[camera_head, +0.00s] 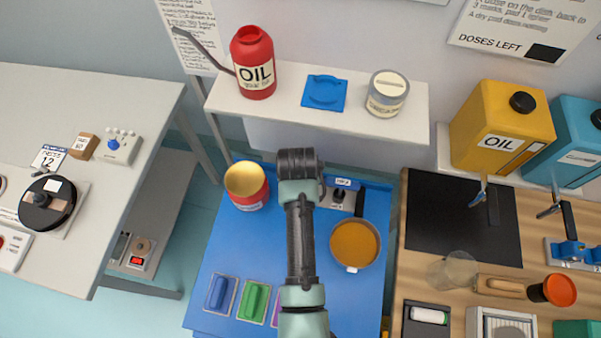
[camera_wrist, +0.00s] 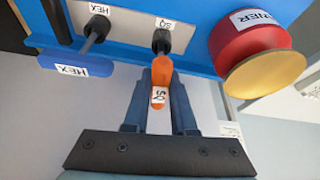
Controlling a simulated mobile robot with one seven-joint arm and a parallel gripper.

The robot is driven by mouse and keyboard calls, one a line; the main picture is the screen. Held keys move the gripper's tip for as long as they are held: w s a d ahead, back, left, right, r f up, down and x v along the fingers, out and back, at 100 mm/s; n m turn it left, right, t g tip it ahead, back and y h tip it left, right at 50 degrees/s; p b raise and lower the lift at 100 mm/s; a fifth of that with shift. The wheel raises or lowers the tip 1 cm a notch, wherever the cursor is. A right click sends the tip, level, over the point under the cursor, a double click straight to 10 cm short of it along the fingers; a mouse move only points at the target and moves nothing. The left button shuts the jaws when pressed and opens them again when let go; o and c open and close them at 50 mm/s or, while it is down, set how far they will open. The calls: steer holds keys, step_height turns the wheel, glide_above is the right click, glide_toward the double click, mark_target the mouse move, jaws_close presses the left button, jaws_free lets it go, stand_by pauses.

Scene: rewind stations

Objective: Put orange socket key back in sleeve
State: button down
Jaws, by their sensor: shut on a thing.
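In the wrist view, the orange socket key (camera_wrist: 161,74) has a handle with a white SQ label. My gripper (camera_wrist: 160,88) is shut on this handle, one dark finger on each side. Beyond the handle is a dark round sleeve or socket end (camera_wrist: 161,39) on a grey plate marked SQ (camera_wrist: 177,36). The orange handle lines up with this dark part, but I cannot tell how far the key is inside. In the head view my arm hides the gripper and the key.
A blue HEX key (camera_wrist: 72,64) stands beside it in the wrist view. A red can (camera_head: 246,187) is close on the other side, also in the wrist view (camera_wrist: 243,40). An orange-filled bowl (camera_head: 354,243) sits on the blue worktop (camera_head: 215,255). A shelf (camera_head: 232,98) stands behind.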

steer(key=shift+f+b, duration=0.4)
steer(key=shift+f, duration=0.25)
steer(key=c, duration=0.7)
jaws_free()
steer(key=shift+o, duration=0.2)
steer(key=shift+r+p, duration=3.45)
steer(key=shift+r, duration=0.1)
